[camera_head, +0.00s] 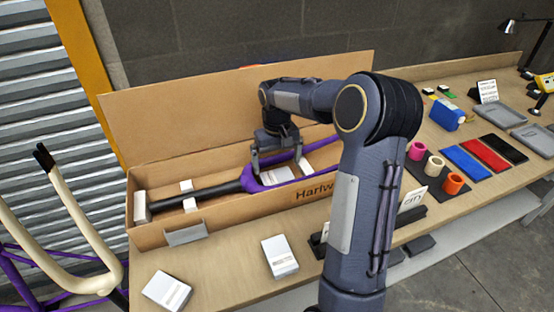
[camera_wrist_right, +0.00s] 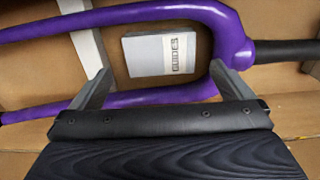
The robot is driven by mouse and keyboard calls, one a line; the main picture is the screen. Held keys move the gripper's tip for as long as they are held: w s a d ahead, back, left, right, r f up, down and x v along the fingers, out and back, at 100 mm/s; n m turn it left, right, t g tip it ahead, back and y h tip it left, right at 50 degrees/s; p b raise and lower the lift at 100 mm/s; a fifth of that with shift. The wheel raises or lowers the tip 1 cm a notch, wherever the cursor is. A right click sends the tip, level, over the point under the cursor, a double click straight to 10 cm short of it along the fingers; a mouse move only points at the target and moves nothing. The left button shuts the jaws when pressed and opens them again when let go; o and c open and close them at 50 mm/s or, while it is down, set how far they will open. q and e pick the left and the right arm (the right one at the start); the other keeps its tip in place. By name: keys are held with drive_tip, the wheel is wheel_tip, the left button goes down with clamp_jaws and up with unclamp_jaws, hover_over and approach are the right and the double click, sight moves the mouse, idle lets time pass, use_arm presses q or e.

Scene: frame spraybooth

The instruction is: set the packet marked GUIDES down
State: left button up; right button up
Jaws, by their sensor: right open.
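The packet marked GUIDES (camera_wrist_right: 160,53) lies flat on the floor of the long cardboard box (camera_head: 172,238), between the two legs of a purple fork (camera_wrist_right: 110,20). Its label reads clearly in the right wrist view. In the head view the packet (camera_head: 275,176) shows pale below my right gripper (camera_head: 275,165). My right gripper is open, its two fingers apart, above the packet and the fork. No contact with the packet shows. The fork (camera_head: 248,180) lies along the box with its black tube to the left. My left gripper is not in view.
Two white packets lie on the bench (camera_head: 225,290) in front of the box: one (camera_head: 167,290) and another (camera_head: 280,257). The box's raised lid (camera_head: 200,120) stands behind. Coloured rolls (camera_head: 434,165) and a blue box (camera_head: 447,115) are at the right. A cream tube frame (camera_head: 75,215) stands at left.

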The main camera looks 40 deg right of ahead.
sight(277, 176)
wheel_tip(277, 176, up, 12)
drive_tip(key=p, duration=0.1)
drive_tip(key=s+a+r+t+y, duration=0.1)
drive_tip(key=s+a+r+t, duration=0.15)
drive_tip(key=s+a, duration=0.3)
drive_tip(key=s+a+f+n+t+y, duration=0.1)
drive_tip(key=s+a+f, duration=0.3)
drive_tip(key=s+a, duration=0.3)
drive_tip(key=s+a+f+n+t+y, duration=0.1)
drive_tip(key=s+a+f, duration=0.3)
drive_tip(key=s, duration=0.7)
drive_tip(key=a+t, duration=0.1)
drive_tip(key=a, duration=0.1)
drive_tip(key=shift+s+a+y, duration=0.25)
drive_tip(key=shift+a+y, duration=0.15)
